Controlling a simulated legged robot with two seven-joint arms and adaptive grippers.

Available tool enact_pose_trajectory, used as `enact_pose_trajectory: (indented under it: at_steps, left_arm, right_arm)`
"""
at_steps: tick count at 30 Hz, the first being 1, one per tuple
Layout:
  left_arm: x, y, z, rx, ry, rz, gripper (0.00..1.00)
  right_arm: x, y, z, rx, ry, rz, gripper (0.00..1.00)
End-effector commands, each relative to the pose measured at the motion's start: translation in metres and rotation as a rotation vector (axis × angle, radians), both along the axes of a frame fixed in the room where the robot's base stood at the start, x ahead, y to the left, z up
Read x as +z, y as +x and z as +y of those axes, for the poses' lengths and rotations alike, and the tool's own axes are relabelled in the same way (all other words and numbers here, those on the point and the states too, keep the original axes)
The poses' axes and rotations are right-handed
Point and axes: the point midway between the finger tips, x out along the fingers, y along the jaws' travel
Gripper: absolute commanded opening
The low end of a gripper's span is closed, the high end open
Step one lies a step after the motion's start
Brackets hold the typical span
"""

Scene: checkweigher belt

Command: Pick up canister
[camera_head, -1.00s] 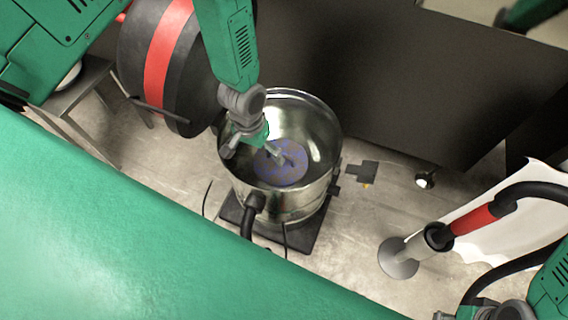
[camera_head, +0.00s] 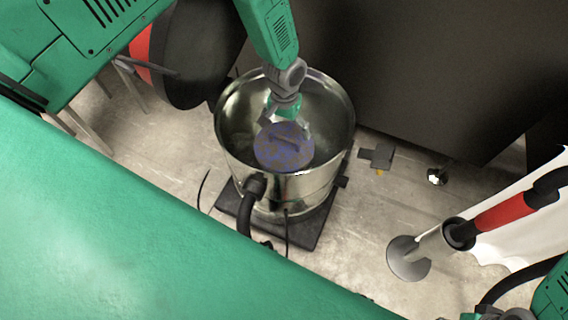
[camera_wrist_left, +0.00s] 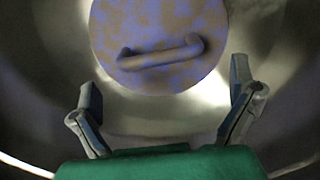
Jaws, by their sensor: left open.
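The canister (camera_head: 284,155) shows as a round, mottled blue-purple and brown top with a bar handle, inside a shiny open metal drum (camera_head: 336,165). In the left wrist view the canister (camera_wrist_left: 150,75) is ahead of the fingers, its handle running crosswise. My left gripper (camera_head: 287,121) is inside the drum, at the canister's far edge in the head view. Its fingers (camera_wrist_left: 163,88) are spread, with nothing between them. Whether a finger touches the canister cannot be told.
The drum's wall surrounds my left gripper. The drum stands on a dark base (camera_head: 310,225) with a black hose (camera_head: 245,212) at its front. A black and red round object (camera_head: 190,60) is at its left. A red-banded pole (camera_head: 490,217) stands at right. Grey floor lies between.

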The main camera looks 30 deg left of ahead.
Motion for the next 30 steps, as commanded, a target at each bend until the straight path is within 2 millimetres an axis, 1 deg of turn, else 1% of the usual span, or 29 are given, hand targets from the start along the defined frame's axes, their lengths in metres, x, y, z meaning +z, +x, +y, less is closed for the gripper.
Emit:
enact_pose_trajectory:
  at_steps: [4,9,12,19,20,21,23,24,25,30]
  left_arm:
    - [-0.012,-0.002,-0.001,-0.001,0.001,0.001,1.00]
    - [-0.040,-0.005,-0.001,-0.001,0.001,0.003,1.00]
    - [-0.051,-0.005,-0.001,-0.001,0.000,0.001,1.00]
    - [-0.051,-0.004,0.000,0.000,0.000,0.000,1.00]
    - [-0.051,-0.004,0.000,0.000,0.000,0.000,0.96]
    - [-0.051,-0.004,0.000,0.000,0.000,0.000,0.82]
    - [-0.051,-0.004,0.000,0.000,0.000,0.000,0.61]
    - [-0.051,-0.004,0.000,0.000,0.000,0.001,0.47]
    - [-0.052,-0.004,0.000,0.000,0.001,0.001,0.37]
    - [-0.051,-0.003,0.000,0.000,0.001,-0.001,0.37]
  right_arm:
    - [-0.008,0.000,0.000,0.000,0.000,0.000,0.33]
    - [-0.024,0.000,0.000,0.000,0.000,0.000,0.33]
    - [-0.028,0.000,0.000,0.000,0.000,0.000,0.33]
    - [-0.027,0.000,0.000,0.000,0.000,0.000,0.33]
    - [-0.027,0.000,0.000,0.000,0.000,0.000,0.33]
    - [-0.027,0.000,0.000,0.000,0.000,0.000,0.33]
    - [-0.027,0.000,0.000,0.000,0.000,0.000,0.33]
    - [-0.027,0.000,0.000,0.000,0.000,0.000,0.33]
    - [-0.027,0.000,0.000,0.000,0.000,0.000,0.33]
    - [-0.027,0.000,0.000,0.000,0.000,0.000,0.33]
